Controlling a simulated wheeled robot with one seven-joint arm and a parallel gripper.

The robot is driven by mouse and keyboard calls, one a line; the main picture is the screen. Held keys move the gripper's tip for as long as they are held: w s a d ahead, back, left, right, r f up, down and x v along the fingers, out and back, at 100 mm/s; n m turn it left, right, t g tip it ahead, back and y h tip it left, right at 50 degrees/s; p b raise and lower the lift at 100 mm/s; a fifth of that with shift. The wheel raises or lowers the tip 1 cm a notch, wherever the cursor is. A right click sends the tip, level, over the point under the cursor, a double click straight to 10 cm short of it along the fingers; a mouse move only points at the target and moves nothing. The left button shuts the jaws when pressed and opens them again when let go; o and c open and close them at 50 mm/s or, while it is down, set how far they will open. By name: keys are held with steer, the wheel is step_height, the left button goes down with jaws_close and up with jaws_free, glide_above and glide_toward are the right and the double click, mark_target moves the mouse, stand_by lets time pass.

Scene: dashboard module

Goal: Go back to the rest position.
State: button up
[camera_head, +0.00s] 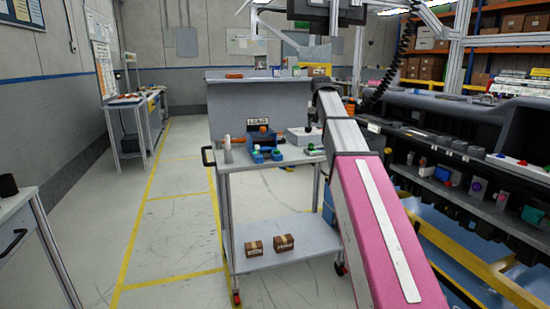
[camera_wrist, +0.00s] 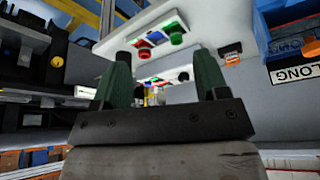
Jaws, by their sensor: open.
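My gripper (camera_wrist: 160,75) shows in the wrist view as two dark green fingers standing apart, with no object held between them. Beyond the fingers is a white box (camera_wrist: 205,22) with red, blue and green buttons. In the head view my pink and white arm reaches forward over the right side of a grey cart (camera_head: 238,182). The arm's far end is near a white box (camera_head: 299,137) on the cart top. The fingers are too small or hidden there to make out.
Blue bins (camera_head: 265,155) and a label sign (camera_head: 257,121) stand on the cart. Two brown boxes (camera_head: 284,242) are on its lower shelf. A dark dashboard module (camera_head: 490,115) and a parts shelf (camera_head: 470,200) are at the right. The floor left of the cart is clear.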

steer(key=s+f+g, duration=0.1)
steer(key=s+f, duration=0.3)
steer(key=f, duration=0.6)
steer(key=s+f, duration=0.4)
steer(key=f, duration=0.5)
steer(key=s+f+g, duration=0.1)
steer(key=s+f, duration=0.3)
steer(key=f, duration=0.6)
steer(key=s+f+n+g, duration=0.1)
steer(key=s+f+g, duration=0.1)
steer(key=s+f, duration=1.7)
steer(key=shift+s+d+f+y, duration=0.15)
steer(key=shift+s+d+y, duration=0.15)
steer(key=shift+s, duration=0.45)
